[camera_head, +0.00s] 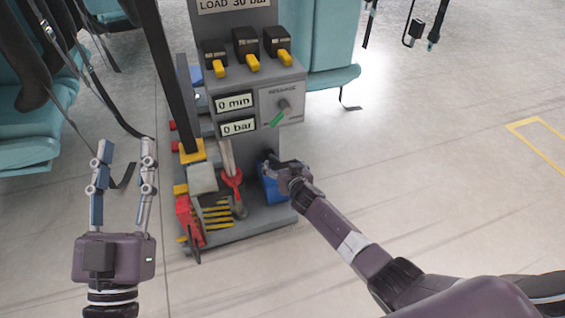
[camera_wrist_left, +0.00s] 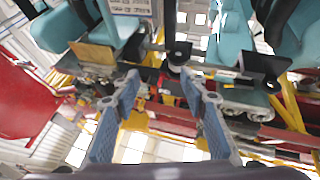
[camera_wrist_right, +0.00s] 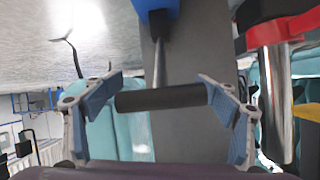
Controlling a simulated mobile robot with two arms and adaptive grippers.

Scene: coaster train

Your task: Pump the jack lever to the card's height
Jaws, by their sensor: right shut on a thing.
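My right gripper (camera_head: 270,163) is at the stand's lower right side, above a blue unit (camera_head: 270,190). In the right wrist view it is shut on the black bar (camera_wrist_right: 160,98) of a lever, one pad at each end. A metal rod (camera_wrist_right: 160,62) joins this bar to the blue unit. A sign (camera_head: 234,5) reading "LOAD 30 bar" is partly cut off at the top. Displays read "0 min" (camera_head: 235,103) and "0 bar" (camera_head: 238,127). My left gripper (camera_head: 126,150) is open and empty, left of the stand.
A pale post with a red collar (camera_head: 232,179) stands left of the blue unit. A red part (camera_head: 187,218) is at the base's front left. Three yellow switches and a green-tipped knob (camera_head: 280,113) sit above. Teal seats (camera_head: 330,40) stand behind; the right floor is clear.

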